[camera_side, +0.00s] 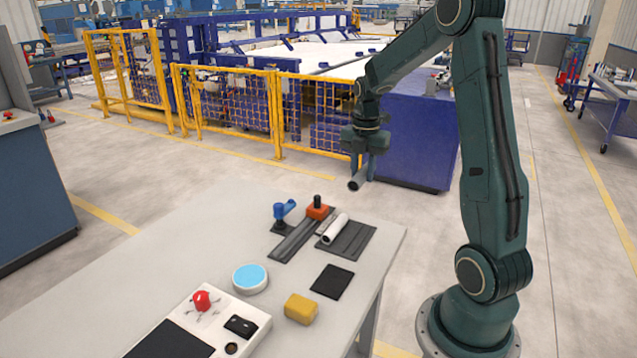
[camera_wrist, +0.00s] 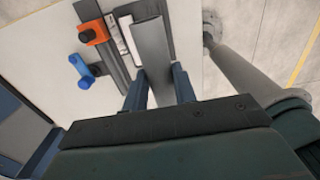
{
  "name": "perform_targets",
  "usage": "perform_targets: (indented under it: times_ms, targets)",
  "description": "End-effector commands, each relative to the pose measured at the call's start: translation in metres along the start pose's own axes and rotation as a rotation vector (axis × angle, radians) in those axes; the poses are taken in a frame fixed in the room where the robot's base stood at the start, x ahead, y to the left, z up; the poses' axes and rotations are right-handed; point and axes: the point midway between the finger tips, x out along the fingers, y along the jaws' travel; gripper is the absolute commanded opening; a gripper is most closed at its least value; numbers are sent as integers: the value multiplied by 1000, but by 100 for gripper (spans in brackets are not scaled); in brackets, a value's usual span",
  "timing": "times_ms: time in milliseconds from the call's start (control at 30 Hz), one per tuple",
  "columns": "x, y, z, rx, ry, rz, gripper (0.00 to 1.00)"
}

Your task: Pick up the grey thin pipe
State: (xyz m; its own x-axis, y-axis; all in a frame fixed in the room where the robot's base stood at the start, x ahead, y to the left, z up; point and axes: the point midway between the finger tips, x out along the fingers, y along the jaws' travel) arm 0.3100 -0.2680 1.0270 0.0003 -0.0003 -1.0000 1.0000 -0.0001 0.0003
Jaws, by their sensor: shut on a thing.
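My gripper (camera_side: 364,160) is raised above the table's far right part in the side view. It is shut on the grey thin pipe (camera_side: 357,181), which hangs clear of the table with its near end towards the camera. In the wrist view the grey pipe (camera_wrist: 153,48) lies between the two fingers (camera_wrist: 160,78) and reaches forward past their tips. A white pipe (camera_side: 336,229) lies on a dark plate (camera_side: 351,242) on the table; it is partly seen beside the held pipe in the wrist view (camera_wrist: 129,40).
A blue fixture (camera_side: 281,211) and an orange block with a dark knob (camera_side: 318,210) stand by a dark rail (camera_side: 293,241). A black pad (camera_side: 332,281), a yellow block (camera_side: 300,309), a blue-topped disc (camera_side: 249,278) and a control box with a red button (camera_side: 201,300) are nearer.

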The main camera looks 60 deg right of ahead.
Motion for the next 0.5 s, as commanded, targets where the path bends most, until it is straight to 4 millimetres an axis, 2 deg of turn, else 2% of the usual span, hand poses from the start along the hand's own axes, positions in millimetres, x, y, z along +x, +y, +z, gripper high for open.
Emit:
perform_targets:
  times_ms: [200, 500]
  targets:
    - [-12, 0, 0, 0, -1, 1, 0]
    - [-13, 0, 0, 0, 0, 0, 0]
